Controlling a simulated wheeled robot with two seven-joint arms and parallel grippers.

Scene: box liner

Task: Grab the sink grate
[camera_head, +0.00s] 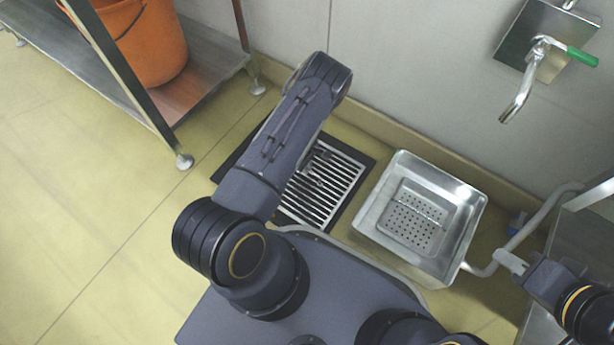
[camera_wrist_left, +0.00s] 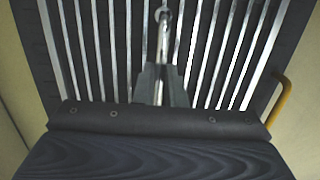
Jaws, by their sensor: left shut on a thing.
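A slatted metal grate (camera_head: 338,181) lies in a dark frame on the floor beside the wall; it fills much of the left wrist view (camera_wrist_left: 100,55). My left gripper (camera_wrist_left: 162,92) is over the middle of the grate, shut on a thin upright metal piece with a small ring (camera_wrist_left: 163,15) at its far end. In the head view my left arm covers the grate's left part, and the jaws are hard to make out. I cannot tell whether the grate is lifted.
A steel basin (camera_head: 382,218) with a perforated plate (camera_head: 412,222) stands right of the grate. A tap (camera_head: 520,98) with a green handle is on the wall. A grey pipe (camera_head: 545,208) runs right of the basin. An orange bucket (camera_head: 150,45) stands on a shelf (camera_head: 215,72) at upper left. The left floor is clear.

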